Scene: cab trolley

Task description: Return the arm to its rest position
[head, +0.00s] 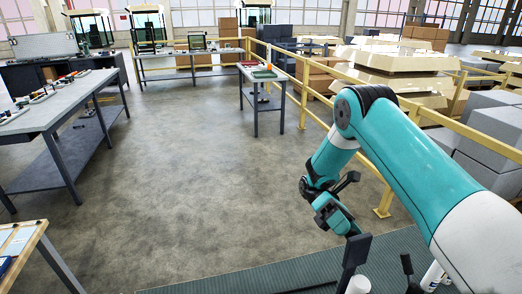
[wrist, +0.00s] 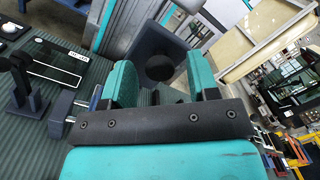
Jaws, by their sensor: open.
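My arm (head: 415,165) is teal and white and rises from the lower right of the head view. It bends at a dark elbow joint and comes down to the wrist. My gripper (head: 338,215) hangs low over the floor near the ribbed dark mat. In the wrist view, my gripper (wrist: 160,85) shows two teal fingers standing apart. I see nothing held between them. A dark surface with a round black part shows beyond the fingers.
A yellow railing (head: 303,89) runs along the right, with grey boxes (head: 493,133) behind it. A small table (head: 262,74) stands ahead. A long grey workbench (head: 50,112) stands at left, and a wooden-edged table (head: 28,240) at lower left. The middle floor (head: 190,170) is clear.

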